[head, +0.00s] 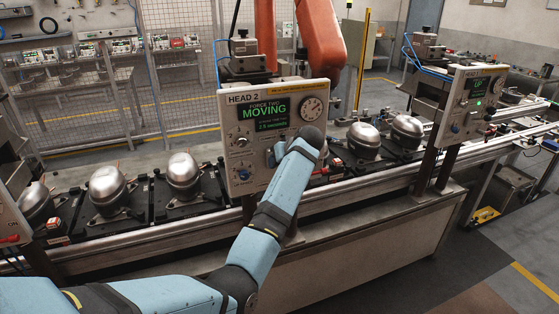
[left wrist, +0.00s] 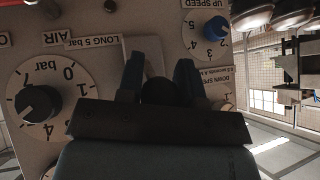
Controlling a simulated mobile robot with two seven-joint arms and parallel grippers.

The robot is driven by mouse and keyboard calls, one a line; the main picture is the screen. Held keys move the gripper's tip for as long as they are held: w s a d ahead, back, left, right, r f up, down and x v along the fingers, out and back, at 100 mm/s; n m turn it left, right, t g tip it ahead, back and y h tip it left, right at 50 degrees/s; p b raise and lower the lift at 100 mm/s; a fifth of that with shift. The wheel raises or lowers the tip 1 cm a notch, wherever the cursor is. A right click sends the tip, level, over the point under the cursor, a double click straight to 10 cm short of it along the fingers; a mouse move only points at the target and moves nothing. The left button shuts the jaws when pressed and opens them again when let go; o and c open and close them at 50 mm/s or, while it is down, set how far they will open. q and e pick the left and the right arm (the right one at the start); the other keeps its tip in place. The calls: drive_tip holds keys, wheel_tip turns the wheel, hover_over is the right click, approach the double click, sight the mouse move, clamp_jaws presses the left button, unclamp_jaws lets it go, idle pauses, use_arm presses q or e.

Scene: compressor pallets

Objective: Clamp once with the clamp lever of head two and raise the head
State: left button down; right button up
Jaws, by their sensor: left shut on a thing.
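The head two panel (head: 262,100) stands mid-view, and its green display (head: 264,112) reads "MOVING". My left arm reaches up to the panel's lower right, and its wrist hides most of the controls there. In the left wrist view my left gripper (left wrist: 160,80) is at the panel face, its two dark fingers closed around a dark piece (left wrist: 158,90), apparently the clamp lever, mostly hidden. Head two's upper body (head: 245,62) shows behind the panel. My right gripper is not in view.
An air dial (left wrist: 38,103) and a blue speed knob (left wrist: 211,29) flank the fingers. Several metal compressor domes (head: 183,170) sit on black pallets along the conveyor rail (head: 365,187). An orange robot arm (head: 322,45) hangs behind. Another head's panel (head: 474,98) reads "UP" at right.

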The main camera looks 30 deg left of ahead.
use_arm(q)
drive_tip(key=c, duration=0.8)
unclamp_jaws()
drive_tip(key=shift+d, duration=0.1)
drive_tip(key=b+v, duration=0.3)
drive_tip(key=v, duration=1)
drive_tip(key=shift+d+r, duration=0.25)
drive_tip(key=shift+r, duration=0.05)
